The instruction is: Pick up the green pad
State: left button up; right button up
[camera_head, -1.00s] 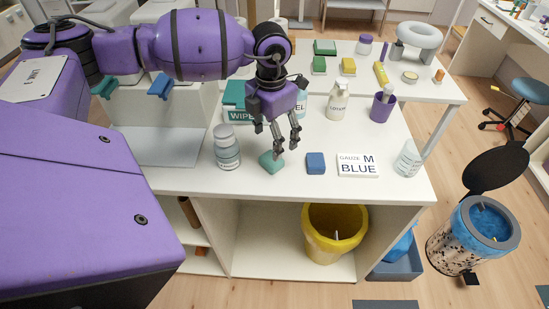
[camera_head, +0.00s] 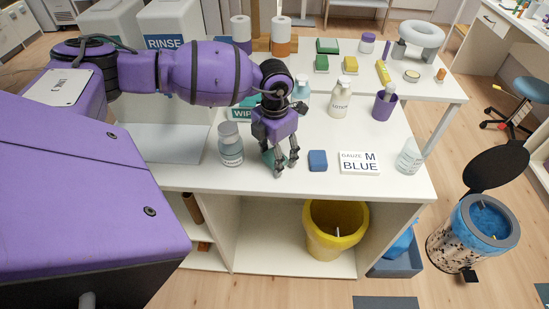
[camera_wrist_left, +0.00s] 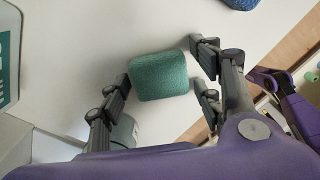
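The green pad (camera_head: 267,157) lies on the white table near its front edge, partly hidden behind my left gripper (camera_head: 286,168) in the head view. The wrist view shows the pad (camera_wrist_left: 160,76) as a rounded teal block between the spread fingers of my left gripper (camera_wrist_left: 162,88). One finger is close to the pad's left side; I cannot tell if it touches. The two fingers on the right stand apart from the pad. My left gripper is open, pointing down.
A blue pad (camera_head: 318,160) and a gauze box (camera_head: 359,163) lie to the right. A labelled bottle (camera_head: 231,148) stands close on the left, a wipes box (camera_head: 240,115) behind. A yellow bin (camera_head: 334,236) is on the shelf below. The table's front edge is near.

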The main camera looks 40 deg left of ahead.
pick_arm(q)
jog(key=c, duration=0.6)
jog(key=shift+r, duration=0.1)
jog(key=shift+r, duration=0.6)
jog(key=s+d+r, duration=0.6)
jog(key=s+r, duration=0.5)
jog(key=s, duration=0.1)
jog(key=shift+s+r, duration=0.3)
jog(key=shift+s, duration=0.05)
